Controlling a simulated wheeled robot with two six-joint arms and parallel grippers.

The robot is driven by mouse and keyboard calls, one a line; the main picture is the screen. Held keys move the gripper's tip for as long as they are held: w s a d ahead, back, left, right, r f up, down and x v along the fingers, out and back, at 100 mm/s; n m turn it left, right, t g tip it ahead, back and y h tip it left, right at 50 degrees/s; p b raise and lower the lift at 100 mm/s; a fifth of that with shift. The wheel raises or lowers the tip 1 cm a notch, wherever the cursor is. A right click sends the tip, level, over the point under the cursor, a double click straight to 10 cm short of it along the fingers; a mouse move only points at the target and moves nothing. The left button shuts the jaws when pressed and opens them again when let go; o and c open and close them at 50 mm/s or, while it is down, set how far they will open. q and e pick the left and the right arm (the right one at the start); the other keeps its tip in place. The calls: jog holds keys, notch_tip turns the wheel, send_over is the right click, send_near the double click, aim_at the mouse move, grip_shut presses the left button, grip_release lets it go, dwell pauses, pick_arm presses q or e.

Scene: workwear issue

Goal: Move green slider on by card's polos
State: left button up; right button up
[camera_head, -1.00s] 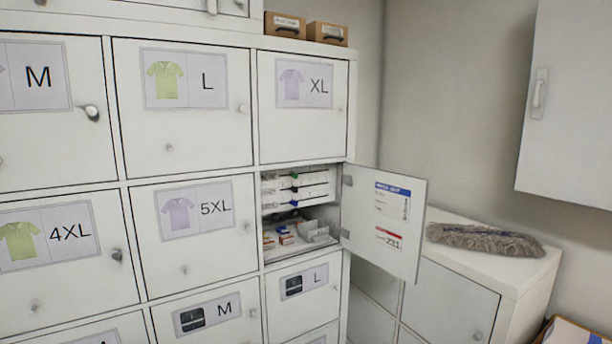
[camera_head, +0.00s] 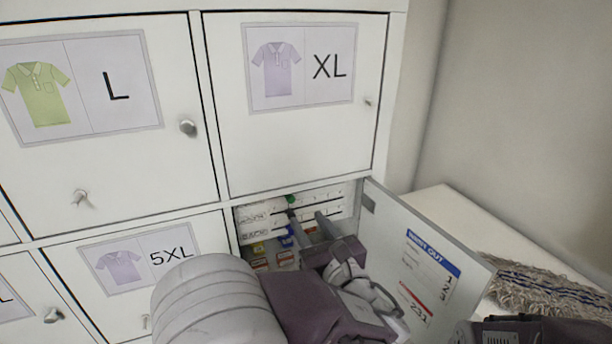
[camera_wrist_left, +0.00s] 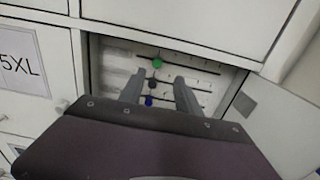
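The green slider (camera_head: 291,199) sits on the top rail in the open compartment below the XL door; it also shows in the left wrist view (camera_wrist_left: 157,63). A black slider (camera_wrist_left: 155,82) and a blue slider (camera_wrist_left: 149,101) sit on rails below it. My left gripper (camera_head: 306,216) is open at the compartment's mouth, its fingers (camera_wrist_left: 160,77) pointing at the rails. The green slider shows just beyond the fingertips, between them; contact cannot be told. A card with a blue band (camera_head: 432,262) is on the open door; its small print is unreadable.
The open door (camera_head: 385,235) stands to the right of my left gripper. Small boxes (camera_head: 262,262) lie low in the compartment. A grey mop head (camera_head: 545,290) lies on the cabinet at right. Part of my right arm (camera_head: 530,331) shows at bottom right.

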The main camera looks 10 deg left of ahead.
aim_at(292, 200)
pick_arm(q)
jog(key=p+x, duration=0.3)
jog(key=x, duration=0.4)
jog(key=shift+a+r, duration=0.1)
jog(key=shift+r, duration=0.05)
jog(key=shift+w+a+p, duration=0.1)
jog(key=shift+a+p, duration=0.2)
jog(key=shift+s+a+r, duration=0.1)
jog(key=shift+s+a, duration=0.05)
jog(key=shift+s, duration=0.05)
jog(key=shift+w, duration=0.2)
jog(key=shift+c, duration=0.9)
jog(key=shift+w, duration=0.15)
jog(key=c, duration=0.5)
grip_shut()
pick_arm(e)
jog(key=r, duration=0.2)
jog(key=s+r, duration=0.1)
jog(key=r, duration=0.1)
jog(key=shift+a+r, duration=0.1)
